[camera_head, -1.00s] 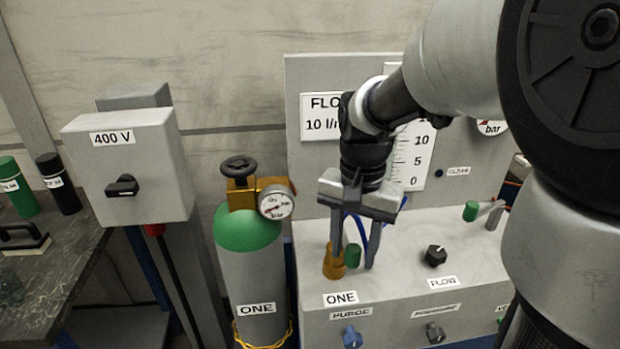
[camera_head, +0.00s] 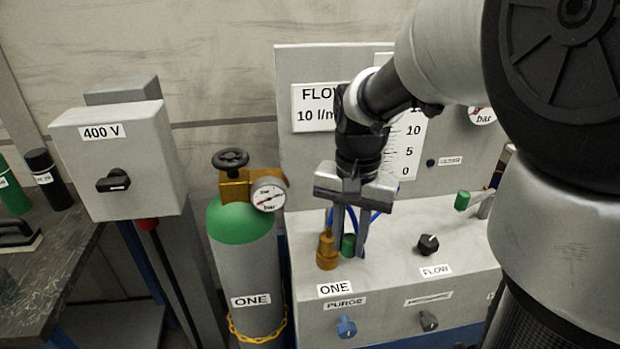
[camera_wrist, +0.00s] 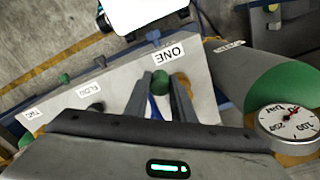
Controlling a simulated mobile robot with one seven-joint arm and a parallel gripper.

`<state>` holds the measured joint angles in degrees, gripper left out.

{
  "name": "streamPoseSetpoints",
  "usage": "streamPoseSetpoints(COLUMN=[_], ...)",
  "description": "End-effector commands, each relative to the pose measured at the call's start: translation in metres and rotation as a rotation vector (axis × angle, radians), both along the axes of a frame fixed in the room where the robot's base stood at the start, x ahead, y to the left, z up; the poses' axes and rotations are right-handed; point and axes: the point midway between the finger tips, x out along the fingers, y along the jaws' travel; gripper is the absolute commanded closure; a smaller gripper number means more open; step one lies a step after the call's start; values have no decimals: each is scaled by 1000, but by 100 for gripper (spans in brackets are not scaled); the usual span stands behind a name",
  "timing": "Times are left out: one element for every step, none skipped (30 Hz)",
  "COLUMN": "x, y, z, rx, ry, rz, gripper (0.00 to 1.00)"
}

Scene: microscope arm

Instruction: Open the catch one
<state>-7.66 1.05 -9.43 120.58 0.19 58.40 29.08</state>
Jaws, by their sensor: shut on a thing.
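Catch one is a green knob (camera_head: 348,246) beside a brass fitting (camera_head: 327,252) on top of the grey console, behind the label ONE (camera_head: 335,289). My gripper (camera_head: 351,248) points down from above, with one finger on each side of the green knob, and is shut on it. In the wrist view the green knob (camera_wrist: 160,82) shows between the two fingers, with the brass fitting (camera_wrist: 182,84) just to the right, partly behind a finger. The knob's lower part and its mount are hidden.
A black FLOW knob (camera_head: 428,245) and another green handle (camera_head: 462,200) stand right on the console. A gas cylinder (camera_head: 245,275) with a gauge (camera_head: 268,195) stands close on the left. A 400 V switch box (camera_head: 118,160) is further left. The flow panel (camera_head: 300,75) rises behind.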

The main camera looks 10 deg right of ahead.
Motion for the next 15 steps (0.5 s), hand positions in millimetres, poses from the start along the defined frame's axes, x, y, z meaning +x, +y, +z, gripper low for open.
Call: streamPoseSetpoints(x=[0, 0, 0, 1, 1, 2, 3, 3, 4, 5, 6, 8, 9, 11, 13], y=[-3, -5, -9, -11, -14, -18, -21, -25, -29, -33, -36, -41, -45, -48, -53], z=[1, 1, 2, 2, 2, 2, 2, 2, 2, 2, 2, 2, 2, 2, 2], rx=[1, 1, 1, 1, 1, 1, 1, 0, 0, 1, 1, 1, 1, 1, 1], ry=[1, 1, 1, 1, 1, 1, 1, 0, 0, 1, 1, 2, 2, 1, 1], rz=[18, 32, 55, 74, 95, 124, 148, 173, 209, 235, 262, 301, 328, 357, 396], gripper=[100, 100, 100, 100, 100, 100, 100, 100, 100, 100, 100, 100, 100, 100, 100])
